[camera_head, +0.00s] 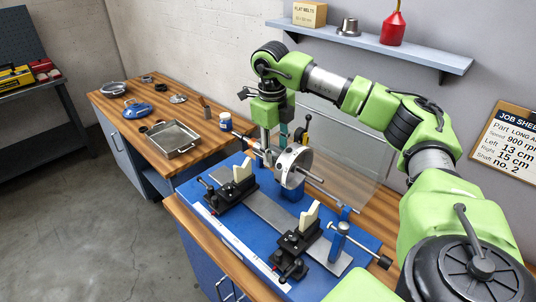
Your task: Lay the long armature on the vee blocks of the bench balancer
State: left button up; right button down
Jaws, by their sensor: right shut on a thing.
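The long armature, a silver drum (295,163) on a thin shaft, is held in the air over the rear part of the bench balancer. My right gripper (269,148) points down and is shut on the armature's shaft to the left of the drum. The balancer has a blue base (222,222) with a grey rail (268,212). Two cream vee blocks stand on black carriages, a left one (243,169) and a right one (308,215). No shaft lies in the vees. The armature appears behind and above them; the exact gap is unclear. My left gripper is out of view.
A clear shield (350,165) stands behind the balancer. A blue post with a rod (338,240) is at its right end. A left bench holds a metal tray (174,138), a blue tool (137,109) and small parts. A job sheet (512,145) and a shelf (370,42) are on the wall.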

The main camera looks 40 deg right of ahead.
jog(key=shift+d+r, duration=0.15)
jog(key=shift+d, duration=0.05)
notch_tip(320, 180, down, 11)
jog(key=b, duration=0.8)
jog(key=shift+a, duration=0.1)
dwell(0.8)
jog(key=shift+f+b, duration=0.35)
jog(key=shift+f, duration=0.55)
dwell(0.7)
jog(key=c, duration=1.4)
grip_release()
jog(key=shift+o, duration=0.7)
jog(key=shift+s, duration=0.15)
